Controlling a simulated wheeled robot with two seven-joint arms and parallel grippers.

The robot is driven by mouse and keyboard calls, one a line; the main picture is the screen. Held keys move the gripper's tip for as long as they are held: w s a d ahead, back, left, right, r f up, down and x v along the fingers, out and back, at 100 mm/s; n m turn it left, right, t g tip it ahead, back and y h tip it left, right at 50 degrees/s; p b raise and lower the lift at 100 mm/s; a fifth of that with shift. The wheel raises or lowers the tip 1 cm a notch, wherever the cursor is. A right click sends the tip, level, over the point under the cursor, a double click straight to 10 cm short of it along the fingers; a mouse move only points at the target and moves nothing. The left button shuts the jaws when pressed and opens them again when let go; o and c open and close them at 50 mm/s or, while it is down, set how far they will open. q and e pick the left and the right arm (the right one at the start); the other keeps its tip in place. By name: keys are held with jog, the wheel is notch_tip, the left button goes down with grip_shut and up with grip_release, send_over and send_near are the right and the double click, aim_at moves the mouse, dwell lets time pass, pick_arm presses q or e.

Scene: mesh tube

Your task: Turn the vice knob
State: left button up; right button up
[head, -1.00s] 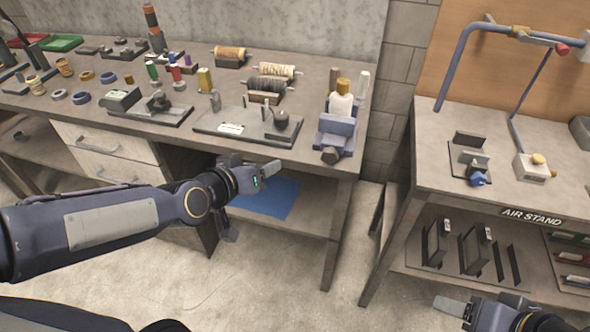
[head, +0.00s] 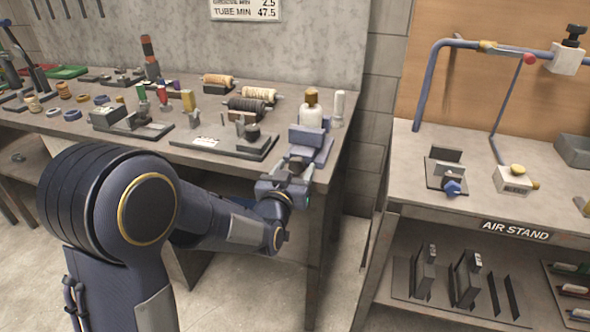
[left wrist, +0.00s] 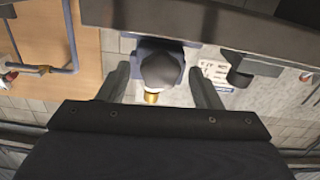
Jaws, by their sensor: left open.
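The blue-grey vice (head: 310,138) sits at the right front corner of the left bench. A white bottle with a brown cap stands behind or on it; I cannot tell which. My left gripper (head: 290,176) is at the bench's front edge, right before the vice, and largely hides the knob in the head view. In the left wrist view the dark vice knob (left wrist: 160,72) lies between the two spread fingers of my left gripper (left wrist: 161,88), with a gap visible on each side. The gripper is open. My right gripper is out of view.
A dark fixture plate (head: 225,144) lies left of the vice, with wire spools (head: 252,93) behind it. The air stand bench (head: 480,205) is on the right, across a gap from the left bench.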

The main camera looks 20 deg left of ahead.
pick_arm(q)
jog(key=shift+w, duration=0.3)
jog(key=c, duration=1)
jog(key=shift+f+m+b, duration=0.1)
jog(key=shift+m+b, duration=0.2)
jog(key=shift+m, duration=0.3)
jog(key=m, duration=0.4)
jog(key=o, duration=1)
